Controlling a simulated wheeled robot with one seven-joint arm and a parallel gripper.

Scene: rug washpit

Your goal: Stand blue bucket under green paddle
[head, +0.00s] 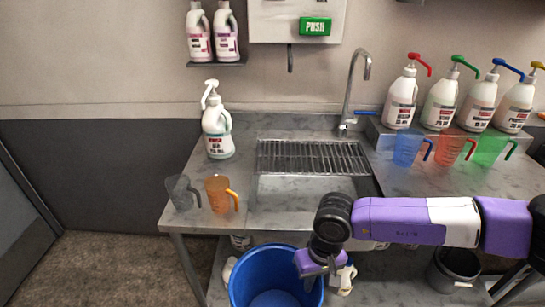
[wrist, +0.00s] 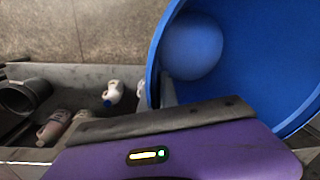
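The blue bucket (head: 240,281) is low in the head view, in front of the sink counter, with its open mouth up. My gripper (head: 320,266) is at the bucket's right rim. In the wrist view the bucket (wrist: 262,70) fills the upper right and looks empty. What is under the bucket is out of view. The green paddle (head: 315,27), marked PUSH, is on a white wall box above the sink.
The sink has a drain rack (head: 312,157) and a tall tap (head: 352,90). A white pump bottle (head: 217,135), a grey jug (head: 182,193) and an orange jug (head: 218,195) stand left. Coloured jugs and pump bottles stand right. A dark bucket (head: 453,268) sits low right.

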